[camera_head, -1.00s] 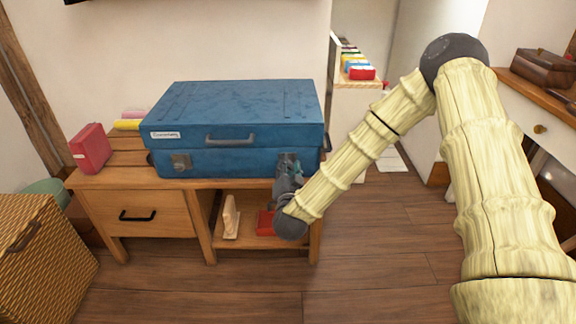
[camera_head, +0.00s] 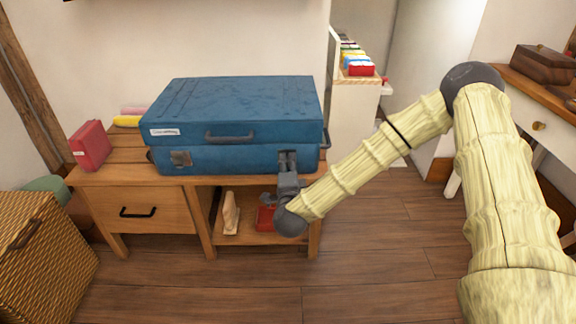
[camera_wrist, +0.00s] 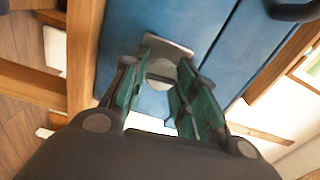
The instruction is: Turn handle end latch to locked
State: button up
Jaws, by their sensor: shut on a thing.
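A blue case (camera_head: 235,105) lies closed on a wooden cabinet, with a grey carrying handle (camera_head: 230,138) on its front. A metal latch (camera_head: 181,159) shows at the front left. My gripper (camera_head: 287,160) is at the front right of the case and covers the other latch in the head view. In the wrist view, that latch's plate and round knob (camera_wrist: 161,70) sit between the green-padded fingers of my gripper (camera_wrist: 163,88), which is shut on the knob. The fingers hide part of the knob, and I cannot tell which way it is turned.
The wooden cabinet (camera_head: 150,212) has a drawer and an open shelf holding a red box (camera_head: 266,217) and a pale upright object (camera_head: 231,214). A red box (camera_head: 90,145) stands left of the case. A wicker basket (camera_head: 45,255) is at lower left. Floor in front is clear.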

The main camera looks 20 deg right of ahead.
jog(key=shift+f+m, duration=0.1)
jog(key=shift+m, duration=0.5)
jog(key=o, duration=1)
jog(key=v, duration=1.2)
